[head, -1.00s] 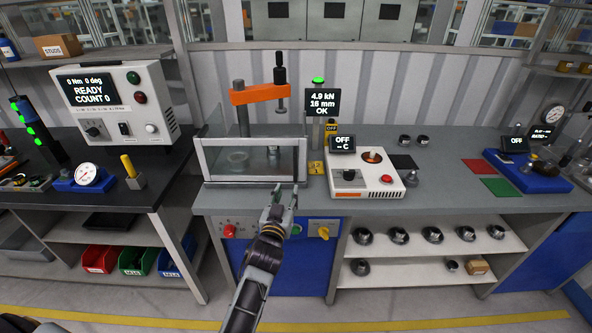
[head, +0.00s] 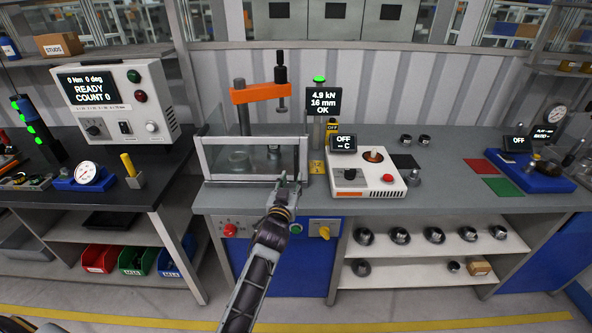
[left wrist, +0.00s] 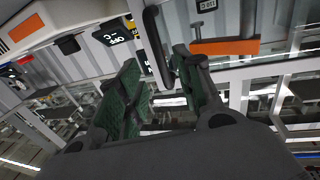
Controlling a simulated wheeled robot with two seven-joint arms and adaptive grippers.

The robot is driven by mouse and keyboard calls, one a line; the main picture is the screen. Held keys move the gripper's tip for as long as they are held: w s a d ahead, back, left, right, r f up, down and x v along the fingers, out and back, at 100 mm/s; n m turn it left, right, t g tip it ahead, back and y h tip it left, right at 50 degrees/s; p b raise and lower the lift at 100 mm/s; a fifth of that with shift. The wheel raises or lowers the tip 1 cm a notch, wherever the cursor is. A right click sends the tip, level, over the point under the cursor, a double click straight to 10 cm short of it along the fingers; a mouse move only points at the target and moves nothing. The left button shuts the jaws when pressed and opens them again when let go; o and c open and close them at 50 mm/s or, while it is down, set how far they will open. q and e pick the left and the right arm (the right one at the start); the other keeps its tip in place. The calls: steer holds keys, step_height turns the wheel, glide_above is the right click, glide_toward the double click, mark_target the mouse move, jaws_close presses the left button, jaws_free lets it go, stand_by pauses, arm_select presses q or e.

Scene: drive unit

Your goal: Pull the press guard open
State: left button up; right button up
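The press guard (head: 215,158) is a clear panel in a light frame, standing across the front of the press on the grey bench. It looks closed. My left gripper (head: 289,182) is at the guard's lower right corner, in front of it. In the left wrist view its two green-padded fingers (left wrist: 160,88) stand apart, and a dark upright bar, which looks like the guard's handle (left wrist: 154,40), shows between and beyond them. I cannot tell whether the fingers touch it. My right gripper is out of view.
The orange press arm (head: 258,93) stands behind the guard. Red and green buttons and a yellow knob (head: 324,232) are on the bench front below.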

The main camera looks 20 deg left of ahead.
mark_target(296, 169)
arm_select(q)
steer(key=shift+w+a+b, duration=0.15)
steer(key=shift+w+b, duration=0.25)
steer(key=shift+w, duration=1.25)
steer(key=shift+w+a+b, duration=0.1)
steer(key=shift+w+b, duration=0.25)
steer(key=shift+w, duration=1.7)
steer(key=shift+w+a+b, duration=0.1)
steer(key=shift+w+b, duration=0.15)
steer(key=shift+b, duration=0.05)
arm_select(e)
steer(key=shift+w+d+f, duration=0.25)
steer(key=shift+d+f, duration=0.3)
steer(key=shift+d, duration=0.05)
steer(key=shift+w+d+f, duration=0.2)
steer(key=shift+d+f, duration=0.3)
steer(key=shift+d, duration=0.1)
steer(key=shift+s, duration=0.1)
arm_select(q)
jaws_close()
